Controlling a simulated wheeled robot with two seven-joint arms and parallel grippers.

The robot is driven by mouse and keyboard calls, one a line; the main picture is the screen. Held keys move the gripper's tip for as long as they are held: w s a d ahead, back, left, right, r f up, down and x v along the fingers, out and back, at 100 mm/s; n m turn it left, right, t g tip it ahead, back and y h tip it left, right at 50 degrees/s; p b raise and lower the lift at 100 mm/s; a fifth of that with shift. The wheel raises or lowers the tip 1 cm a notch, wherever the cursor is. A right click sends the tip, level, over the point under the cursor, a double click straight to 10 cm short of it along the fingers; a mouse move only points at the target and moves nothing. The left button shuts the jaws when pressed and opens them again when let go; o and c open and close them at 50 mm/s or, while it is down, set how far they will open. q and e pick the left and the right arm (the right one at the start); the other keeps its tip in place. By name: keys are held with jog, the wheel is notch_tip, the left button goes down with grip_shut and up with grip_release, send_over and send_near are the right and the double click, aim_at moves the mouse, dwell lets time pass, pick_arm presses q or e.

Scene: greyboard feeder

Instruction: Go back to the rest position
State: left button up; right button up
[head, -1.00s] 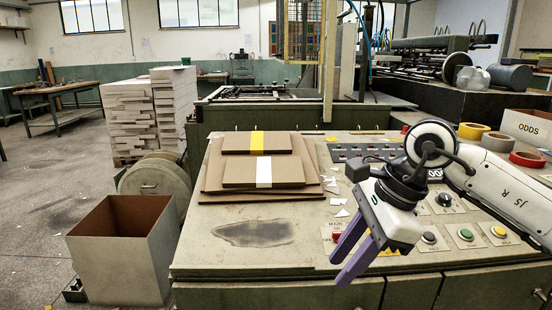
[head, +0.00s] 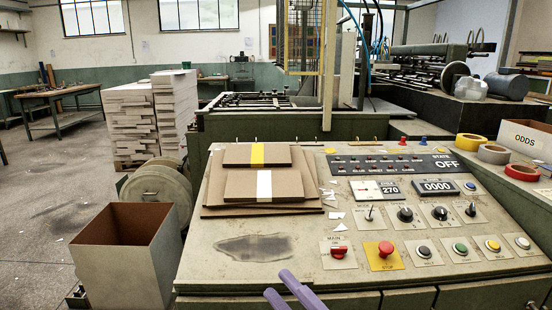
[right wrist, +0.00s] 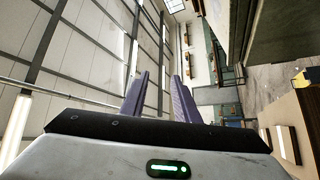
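My right gripper (head: 289,296) shows only as two purple fingertips at the bottom edge of the head view, in front of the control panel's front edge. Its fingers are apart and nothing is between them. In the right wrist view the two purple fingers (right wrist: 160,100) also stand apart and empty, with the ceiling and far wall behind them. My left gripper is not in view.
The control panel (head: 310,262) carries stacked brown boards (head: 265,185), buttons, and a display reading OFF. Tape rolls (head: 494,154) and an ODDS box (head: 527,138) stand at right. An open bin (head: 130,262) stands on the floor at left.

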jog(key=s+d+f+m+h, duration=0.2)
jog(key=d+f+m+h, duration=0.55)
jog(key=f+m, duration=0.35)
jog(key=s+d+f+m+g+h+p, duration=0.1)
jog(key=s+d+f+m+g+h, duration=0.1)
jog(key=s+f, duration=0.7)
jog(key=s+d+f+m+g+h+p, duration=0.1)
jog(key=s+d+f+m+g, duration=0.3)
jog(key=s+f, duration=0.4)
notch_tip(320, 180, down, 3)
jog(key=shift+s+d+r+m+g+h, duration=0.2)
jog(key=shift+s+m+g+h, duration=0.15)
jog(key=shift+m+g+h, duration=0.5)
